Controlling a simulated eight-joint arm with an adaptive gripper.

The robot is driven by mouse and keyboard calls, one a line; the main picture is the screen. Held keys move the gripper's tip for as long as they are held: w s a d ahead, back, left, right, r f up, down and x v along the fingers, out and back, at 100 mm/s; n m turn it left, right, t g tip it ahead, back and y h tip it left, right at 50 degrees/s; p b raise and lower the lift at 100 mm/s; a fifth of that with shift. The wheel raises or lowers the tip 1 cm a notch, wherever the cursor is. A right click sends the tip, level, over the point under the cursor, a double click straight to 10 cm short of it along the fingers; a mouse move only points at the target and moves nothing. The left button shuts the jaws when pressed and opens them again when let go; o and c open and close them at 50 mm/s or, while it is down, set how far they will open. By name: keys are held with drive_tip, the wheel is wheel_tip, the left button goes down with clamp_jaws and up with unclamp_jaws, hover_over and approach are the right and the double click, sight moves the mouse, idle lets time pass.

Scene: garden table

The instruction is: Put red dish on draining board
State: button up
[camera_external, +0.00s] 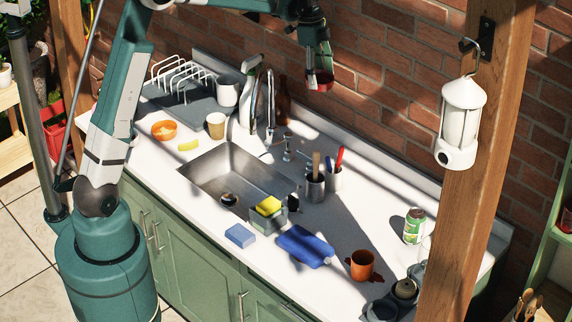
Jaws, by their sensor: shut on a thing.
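My gripper (318,70) is high in the air near the brick wall, right of the faucet. It is shut on a red dish (319,86), which hangs below it at the fingertips, clear of the counter. The dish is small in view and partly covered by the fingers. The grey draining board (197,118) lies at the far left of the counter, left of the faucet. A white wire rack (182,78) stands on its back part, and a white jug stands at its right end.
The metal sink (235,175) and tall faucet (268,98) lie between board and front counter. Bottles (283,103) stand behind the faucet. A lantern (461,120) hangs right.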

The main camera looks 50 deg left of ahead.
drive_tip(key=s+a+r+n+p, duration=0.1)
drive_tip(key=s+a+r+p, duration=0.2)
drive_tip(key=a, duration=0.8)
drive_tip(key=a+r+n+p, duration=0.15)
drive_tip(key=a+r, duration=0.35)
drive_tip(key=a, duration=0.5)
drive_tip(key=s+a+f+b, duration=0.2)
drive_tip(key=s+a+f, duration=0.3)
drive_tip(key=s, duration=0.9)
drive_tip(key=s+a+f+m+b, duration=0.1)
drive_tip(key=s+a+f, duration=0.4)
drive_tip(key=s+f, duration=0.5)
drive_tip(key=s+a+f+m+b, duration=0.1)
drive_tip(key=s+a+f, duration=0.5)
drive_tip(key=s, duration=1.3)
wheel_tip(320, 180, down, 2)
drive_tip(key=shift+s+b, duration=0.2)
drive_tip(key=shift+b, duration=0.65)
drive_tip(key=shift+f, duration=0.15)
drive_tip(key=shift+f, duration=2.75)
drive_tip(key=shift+f, duration=0.1)
